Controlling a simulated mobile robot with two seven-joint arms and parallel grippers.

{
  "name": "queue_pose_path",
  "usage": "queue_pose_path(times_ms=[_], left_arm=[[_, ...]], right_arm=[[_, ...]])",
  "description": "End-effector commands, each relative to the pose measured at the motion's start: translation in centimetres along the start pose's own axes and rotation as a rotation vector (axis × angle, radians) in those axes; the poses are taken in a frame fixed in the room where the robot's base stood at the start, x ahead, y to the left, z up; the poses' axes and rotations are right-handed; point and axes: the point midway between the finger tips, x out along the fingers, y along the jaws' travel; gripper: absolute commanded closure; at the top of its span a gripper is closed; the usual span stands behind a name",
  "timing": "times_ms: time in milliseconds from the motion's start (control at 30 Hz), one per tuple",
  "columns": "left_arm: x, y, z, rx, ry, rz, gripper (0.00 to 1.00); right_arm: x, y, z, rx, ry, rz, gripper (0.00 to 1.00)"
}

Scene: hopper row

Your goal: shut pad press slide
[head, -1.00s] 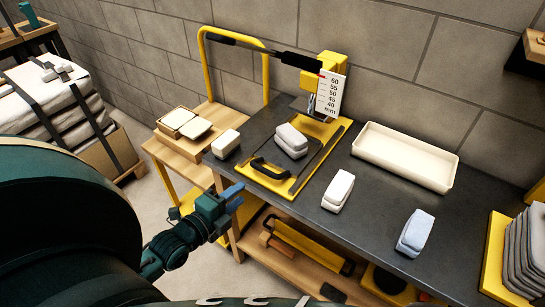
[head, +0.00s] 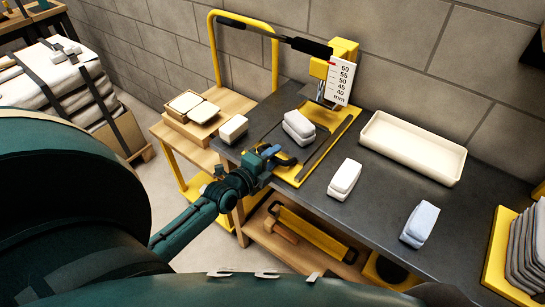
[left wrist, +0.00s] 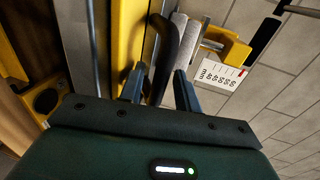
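The press (head: 345,60) is yellow, with a long black-gripped lever and a white mm scale (head: 339,82). Its yellow slide (head: 310,170) extends out in front of it between dark rails, with a pale two-layer pad (head: 298,127) lying on it. My left gripper (head: 277,157) is at the slide's black front handle, which it partly hides in the head view. In the left wrist view, the handle (left wrist: 166,50) shows between the two spread fingers (left wrist: 159,82); a gap shows on at least one side. My right gripper is not in view.
On the dark bench stand a white pad (head: 345,178), a bluish pad (head: 420,223) and an empty cream tray (head: 413,147). A wooden cart (head: 177,133) with pale blocks stands left. A yellow holder with grey pads (head: 497,250) is at right.

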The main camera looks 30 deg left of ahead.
Motion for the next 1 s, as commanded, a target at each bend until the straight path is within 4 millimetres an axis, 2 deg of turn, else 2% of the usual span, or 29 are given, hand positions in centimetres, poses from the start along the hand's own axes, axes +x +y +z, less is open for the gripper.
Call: queue_pose_path(times_ms=[300, 700, 1000], left_arm=[[0.32, 0.02, -0.04, -0.001, 0.001, 0.001, 0.67], [0.29, 0.03, -0.03, -0.001, 0.000, 0.001, 0.99], [0.28, 0.03, -0.03, -0.001, 0.000, 0.001, 1.00]], right_arm=[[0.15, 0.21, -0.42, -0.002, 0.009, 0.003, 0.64], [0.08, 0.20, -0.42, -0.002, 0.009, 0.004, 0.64], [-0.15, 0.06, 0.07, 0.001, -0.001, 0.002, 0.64]])
